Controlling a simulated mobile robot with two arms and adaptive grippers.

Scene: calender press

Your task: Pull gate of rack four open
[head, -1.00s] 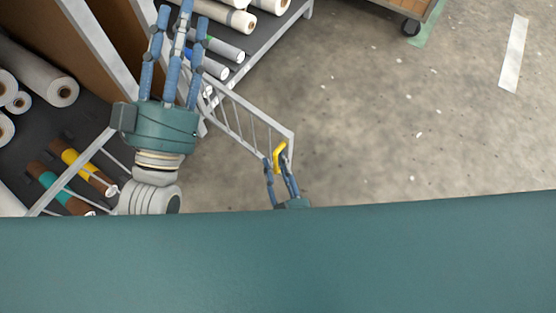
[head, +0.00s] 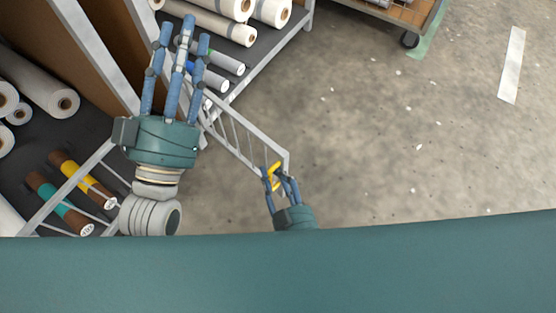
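A grey barred gate (head: 236,131) stands out from the rack over the floor, slanting down to the right. Its yellow handle (head: 272,170) is at the free end. My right gripper (head: 279,179) has its blue fingers around the handle and appears shut on it; the fingers partly cover it. My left gripper (head: 178,40) is raised left of the gate, its blue fingers stretched out and apart, with nothing between them. It hides part of the rack behind it. I cannot read a rack number.
A rack shelf with pale rolls (head: 215,22) is at the top. Another bay at left holds white rolls (head: 45,85) and brown rolls with teal and yellow bands (head: 83,180). A wheeled cart (head: 405,14) stands at top right. The floor (head: 400,140) right of the gate is clear.

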